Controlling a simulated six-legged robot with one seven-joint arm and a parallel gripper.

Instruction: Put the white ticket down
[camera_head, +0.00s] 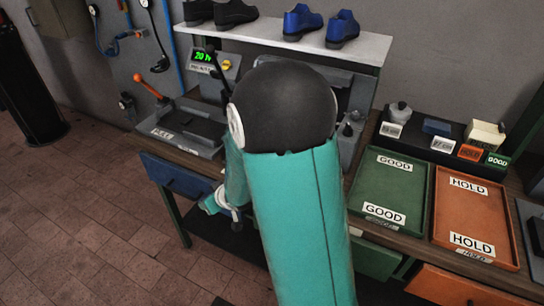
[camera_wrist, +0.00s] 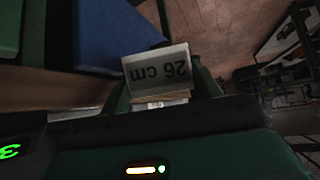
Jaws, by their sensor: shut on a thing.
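The white ticket (camera_wrist: 157,68), marked "26 cm", stands in the middle of the wrist view with its print upside down. My gripper (camera_wrist: 158,97) is shut on its lower edge. The ticket is clear of any surface as far as I can see. In the head view my arm's black and teal links cover the middle of the bench. Part of my teal wrist shows low at the bench's front, beside the blue drawer (camera_head: 178,178). The ticket cannot be made out clearly there.
A green GOOD tray (camera_head: 391,187) and an orange HOLD tray (camera_head: 458,246) lie on the right of the bench. A dark rack (camera_head: 440,146) with small labelled items stands behind them. A grey press base (camera_head: 183,125) and a green-lit display (camera_head: 203,57) are at left. Shoes line the shelf (camera_head: 290,38).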

